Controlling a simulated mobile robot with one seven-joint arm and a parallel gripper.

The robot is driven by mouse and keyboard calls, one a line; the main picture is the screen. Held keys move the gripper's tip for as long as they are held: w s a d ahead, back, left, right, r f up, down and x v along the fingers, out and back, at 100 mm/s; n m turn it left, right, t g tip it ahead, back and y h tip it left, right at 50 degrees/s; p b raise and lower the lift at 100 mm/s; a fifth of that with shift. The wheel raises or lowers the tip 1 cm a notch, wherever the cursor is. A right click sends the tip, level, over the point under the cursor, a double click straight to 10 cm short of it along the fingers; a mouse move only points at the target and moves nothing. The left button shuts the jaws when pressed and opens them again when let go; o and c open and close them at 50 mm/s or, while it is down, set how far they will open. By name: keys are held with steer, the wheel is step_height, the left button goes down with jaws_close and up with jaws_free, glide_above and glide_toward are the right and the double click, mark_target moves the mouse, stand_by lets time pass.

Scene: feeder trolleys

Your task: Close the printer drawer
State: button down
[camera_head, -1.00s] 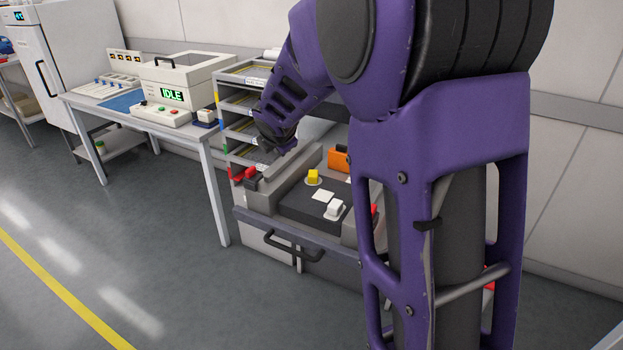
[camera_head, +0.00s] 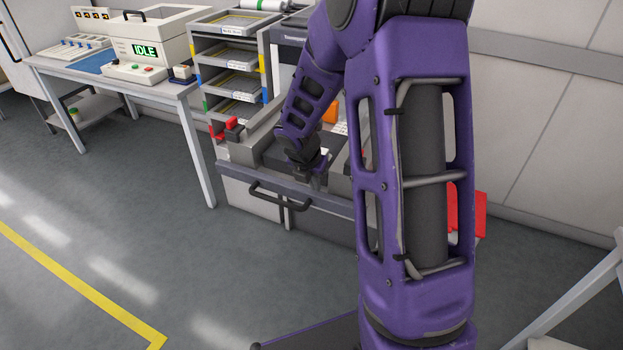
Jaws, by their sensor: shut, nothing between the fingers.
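The printer drawer (camera_head: 240,163) is the grey tray unit that juts out toward me in the middle of the view. It stands open, with a dark bar handle (camera_head: 279,199) on its front. My gripper (camera_head: 312,178) is shut and empty. It points down over the front part of the drawer, near its front edge. I cannot tell whether it touches the drawer. My purple forearm hides much of the drawer's inside and its right part. An orange block (camera_head: 330,113) shows partly behind the arm.
At left, a table (camera_head: 85,71) holds a box with an IDLE display (camera_head: 150,50). Red parts (camera_head: 465,210) show right of my arm. The floor (camera_head: 110,220) at front left is clear.

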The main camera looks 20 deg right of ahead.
steer(key=w+d, duration=0.1)
steer(key=w+d+f, duration=0.1)
steer(key=w+d, duration=0.1)
steer(key=shift+w+d+r, duration=0.1)
stand_by(0.4)
